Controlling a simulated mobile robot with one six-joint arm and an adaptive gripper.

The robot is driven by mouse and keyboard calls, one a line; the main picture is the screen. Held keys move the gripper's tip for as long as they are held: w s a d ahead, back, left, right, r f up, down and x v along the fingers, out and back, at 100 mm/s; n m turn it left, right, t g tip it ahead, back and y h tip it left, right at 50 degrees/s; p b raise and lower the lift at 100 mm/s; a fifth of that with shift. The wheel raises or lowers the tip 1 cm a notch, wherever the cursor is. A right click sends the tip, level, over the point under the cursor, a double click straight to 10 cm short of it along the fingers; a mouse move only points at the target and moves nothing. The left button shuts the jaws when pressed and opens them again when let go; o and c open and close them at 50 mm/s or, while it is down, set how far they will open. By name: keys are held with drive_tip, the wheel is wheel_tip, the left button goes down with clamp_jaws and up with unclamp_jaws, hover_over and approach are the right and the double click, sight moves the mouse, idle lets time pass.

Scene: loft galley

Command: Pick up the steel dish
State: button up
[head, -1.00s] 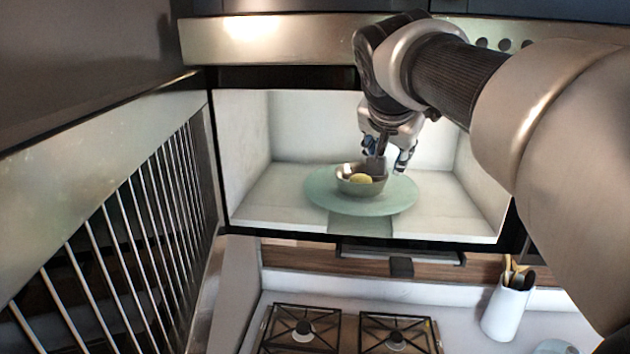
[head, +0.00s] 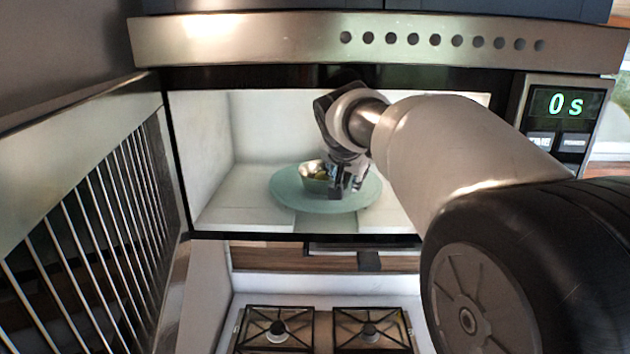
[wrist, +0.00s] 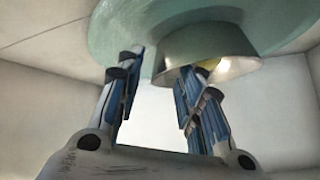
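The steel dish (head: 312,184) sits on the round green glass plate (head: 290,200) inside the open microwave, with something yellow in it. My gripper (head: 346,190) is at the dish's right side in the head view and covers part of it. In the wrist view my gripper (wrist: 160,68) is open, its two fingers apart. The right finger overlaps the dish (wrist: 175,62) near its rim, and the left finger is outside the dish, over the plate (wrist: 110,30). I cannot tell whether either finger touches the dish.
The microwave's side walls enclose the arm, and its slatted door (head: 90,240) stands open at the left. A metal hood strip (head: 260,40) runs above, and a display (head: 562,103) is at the right. A gas stove (head: 275,328) lies below.

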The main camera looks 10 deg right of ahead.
drive_tip(key=shift+s, duration=0.1)
drive_tip(key=shift+c, duration=0.5)
clamp_jaws()
drive_tip(key=shift+r, duration=0.15)
